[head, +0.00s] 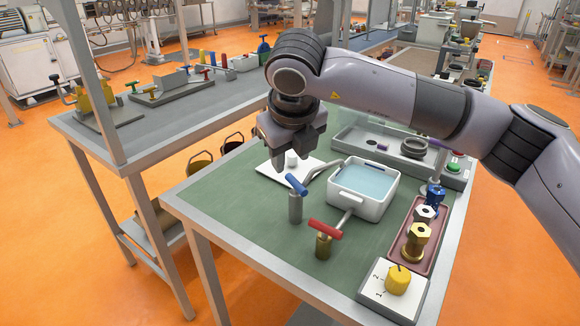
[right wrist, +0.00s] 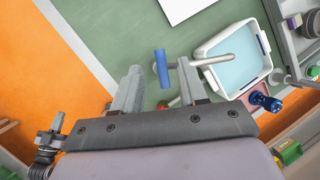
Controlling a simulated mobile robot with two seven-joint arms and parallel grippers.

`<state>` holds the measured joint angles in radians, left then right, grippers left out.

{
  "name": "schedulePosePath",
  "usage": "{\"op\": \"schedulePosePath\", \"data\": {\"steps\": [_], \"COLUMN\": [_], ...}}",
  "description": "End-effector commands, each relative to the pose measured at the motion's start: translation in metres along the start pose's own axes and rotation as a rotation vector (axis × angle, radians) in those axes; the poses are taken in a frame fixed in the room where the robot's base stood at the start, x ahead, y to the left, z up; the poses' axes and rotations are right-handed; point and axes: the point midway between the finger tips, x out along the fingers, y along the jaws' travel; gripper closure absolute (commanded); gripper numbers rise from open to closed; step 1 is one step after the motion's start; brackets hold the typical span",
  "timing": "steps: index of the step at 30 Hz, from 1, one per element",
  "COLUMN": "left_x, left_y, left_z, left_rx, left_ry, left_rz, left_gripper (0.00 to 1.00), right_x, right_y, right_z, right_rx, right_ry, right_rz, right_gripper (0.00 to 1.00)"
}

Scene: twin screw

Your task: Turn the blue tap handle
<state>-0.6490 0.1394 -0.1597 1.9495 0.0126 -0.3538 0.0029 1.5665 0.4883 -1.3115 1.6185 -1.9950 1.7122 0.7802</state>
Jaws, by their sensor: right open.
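The blue tap handle (head: 297,184) is a short bar on top of a grey post (head: 295,208), with a grey spout reaching toward the white basin (head: 390,203). My right gripper (head: 293,160) is open and empty above the green bench, behind and above the blue handle in the head view. In the right wrist view, the blue handle (right wrist: 162,68) shows beyond and between the two spread fingertips (right wrist: 159,74), with no visible contact. The red tap handle (head: 325,230) is on a brass post nearer the front. My left gripper is not in view.
The basin of water stands right of the blue tap. A red tray (head: 402,262) holds metal fittings and a blue valve. A yellow knob (head: 397,280) sits on a white plate at the front right. The green bench top (head: 225,200) is clear to the left.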

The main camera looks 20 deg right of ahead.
Motion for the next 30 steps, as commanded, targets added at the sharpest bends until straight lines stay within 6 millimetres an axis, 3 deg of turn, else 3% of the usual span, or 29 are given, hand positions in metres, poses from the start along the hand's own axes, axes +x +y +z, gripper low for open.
{"op": "schedulePosePath", "data": {"steps": [9, 20, 23, 24, 30], "left_x": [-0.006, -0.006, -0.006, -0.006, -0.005], "left_y": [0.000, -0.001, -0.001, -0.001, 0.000], "left_z": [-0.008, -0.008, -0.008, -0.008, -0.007], "left_rx": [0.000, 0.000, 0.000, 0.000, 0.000], "left_ry": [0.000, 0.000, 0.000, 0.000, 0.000], "left_rz": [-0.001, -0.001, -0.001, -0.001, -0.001], "left_gripper": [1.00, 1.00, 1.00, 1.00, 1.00], "right_x": [0.045, 0.054, 0.054, 0.054, 0.054], "right_y": [0.000, 0.001, 0.001, 0.001, 0.001], "right_z": [-0.001, -0.001, -0.001, -0.001, -0.001], "right_rx": [0.000, -0.001, -0.001, -0.001, -0.006], "right_ry": [0.004, 0.001, 0.001, 0.001, 0.000], "right_rz": [0.003, 0.004, 0.004, 0.004, 0.006], "right_gripper": [0.58, 0.58, 0.84, 0.97, 1.00]}}
